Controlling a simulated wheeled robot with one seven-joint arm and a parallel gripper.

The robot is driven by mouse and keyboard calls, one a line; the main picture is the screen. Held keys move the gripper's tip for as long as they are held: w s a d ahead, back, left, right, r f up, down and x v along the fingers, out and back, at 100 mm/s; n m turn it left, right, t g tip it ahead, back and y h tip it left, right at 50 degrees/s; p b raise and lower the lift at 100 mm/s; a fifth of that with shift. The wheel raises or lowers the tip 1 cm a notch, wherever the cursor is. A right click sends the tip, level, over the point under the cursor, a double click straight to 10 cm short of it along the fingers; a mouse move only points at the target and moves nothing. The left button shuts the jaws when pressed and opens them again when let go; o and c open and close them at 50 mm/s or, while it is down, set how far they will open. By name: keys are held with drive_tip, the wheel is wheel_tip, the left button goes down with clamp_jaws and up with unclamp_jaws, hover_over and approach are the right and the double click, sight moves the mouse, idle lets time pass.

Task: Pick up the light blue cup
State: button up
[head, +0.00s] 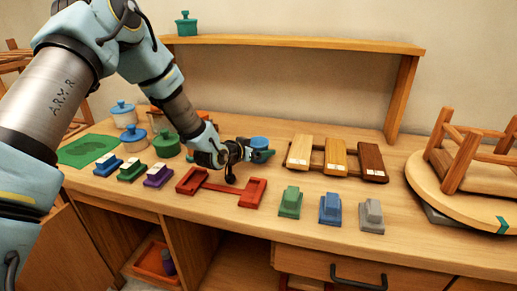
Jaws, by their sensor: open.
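A small round light blue object, which looks like the cup (259,142), stands on the workbench near the middle. A darker teal piece (263,156) shows beneath or just in front of it; I cannot tell whether it is a saucer. My gripper (239,160) is open and just left of the cup, low over the bench. Its dark fingers are close to the cup's left side. I cannot tell whether they touch it, and the gripper hides part of that side.
A red two-ended tray (250,194) lies below my gripper. Wooden blocks on a rack (335,158) stand to the right. Green, blue and grey blocks (330,207) line the front. Lidded pots (166,143) and small coloured blocks (132,169) stand left. A raised shelf (300,42) spans the back.

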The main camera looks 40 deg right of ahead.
drive_tip(key=shift+d, duration=0.1)
drive_tip(key=c, duration=1.2)
